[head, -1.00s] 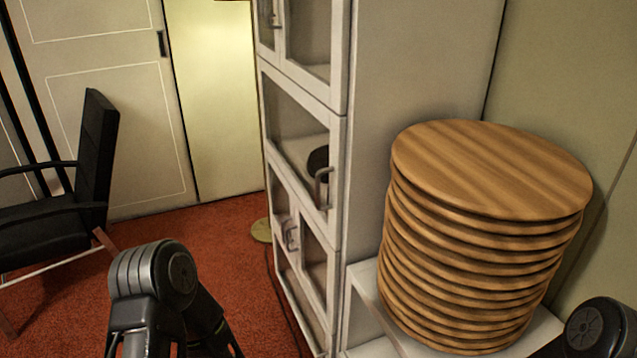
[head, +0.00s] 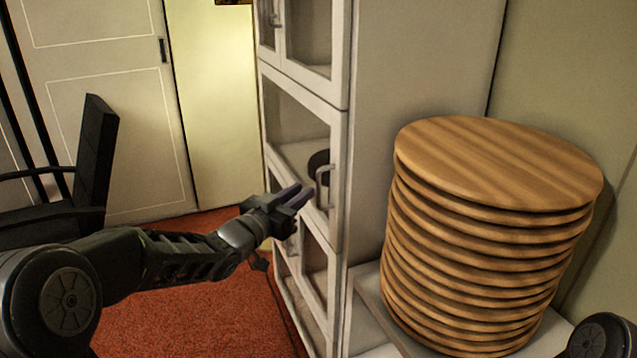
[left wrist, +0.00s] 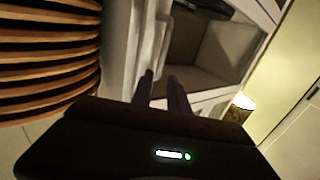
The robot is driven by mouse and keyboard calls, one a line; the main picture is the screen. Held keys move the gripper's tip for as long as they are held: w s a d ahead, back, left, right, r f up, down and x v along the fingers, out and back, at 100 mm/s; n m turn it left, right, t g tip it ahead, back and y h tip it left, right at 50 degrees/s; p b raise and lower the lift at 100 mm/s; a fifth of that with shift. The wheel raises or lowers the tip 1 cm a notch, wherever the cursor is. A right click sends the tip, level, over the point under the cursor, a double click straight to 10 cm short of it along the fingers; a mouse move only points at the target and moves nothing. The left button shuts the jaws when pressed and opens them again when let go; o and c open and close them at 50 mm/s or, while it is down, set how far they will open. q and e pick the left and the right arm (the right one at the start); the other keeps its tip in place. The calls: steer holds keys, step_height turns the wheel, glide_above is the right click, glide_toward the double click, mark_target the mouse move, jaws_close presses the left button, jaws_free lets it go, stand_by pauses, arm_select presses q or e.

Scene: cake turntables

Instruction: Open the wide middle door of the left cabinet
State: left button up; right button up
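The cabinet's wide middle door (head: 304,88) is a white-framed glass door; it looks closed. Its upright bar handle (head: 323,187) is near the door's right edge; in the left wrist view the pale handle (left wrist: 161,48) shows just beyond the fingers. My left gripper (head: 298,195) is in front of the door's lower part, left of the handle and close to it. Its two fingers also show in the left wrist view (left wrist: 161,90), apart with an empty gap. They do not hold the handle. My right gripper is out of view.
A tall stack of round wooden boards (head: 490,165) stands on a white surface right of the cabinet. A black chair (head: 92,160) is at the left. Smaller glass doors are above (head: 308,35) and below (head: 315,270) the middle door. Red carpet is open at the lower left.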

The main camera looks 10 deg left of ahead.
mark_target(317, 181)
arm_select(q)
steer(key=shift+w+d, duration=0.1)
steer(key=p+x, duration=0.1)
steer(key=x, duration=0.6)
steer(key=shift+w+f, duration=0.1)
steer(key=shift+w, duration=0.2)
jaws_close()
stand_by(1.3)
